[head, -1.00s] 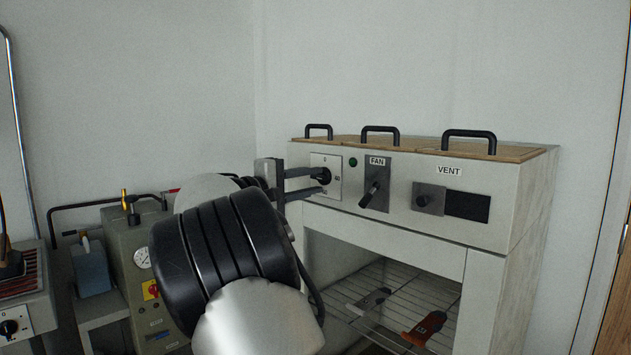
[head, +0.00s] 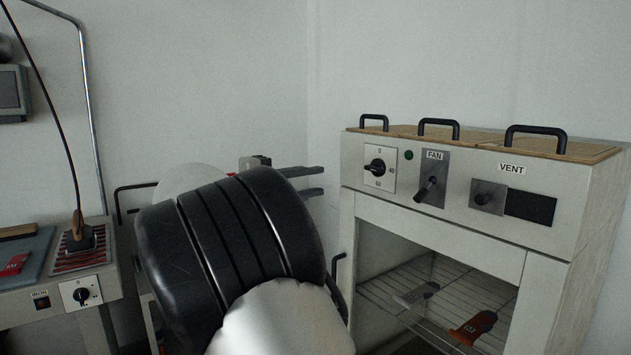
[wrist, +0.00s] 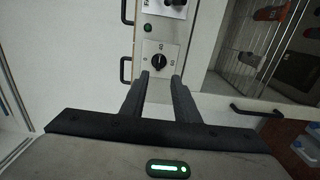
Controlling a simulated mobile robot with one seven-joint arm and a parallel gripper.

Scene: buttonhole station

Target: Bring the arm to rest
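My gripper (head: 322,182) is in the middle of the head view, left of the cabinet's dial knob (head: 376,166). Its two dark fingers are apart with nothing between them. In the wrist view my gripper (wrist: 161,78) points at the same black knob (wrist: 160,62), which sits just beyond the fingertips. A clear gap shows between fingers and knob in the head view. My arm is still stretched out toward the cabinet, and its wrist hides part of the equipment behind.
The white cabinet (head: 440,232) has FAN and VENT controls, lid handles and a wire shelf (head: 400,290) holding several tools. Bare wall lies above my arm.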

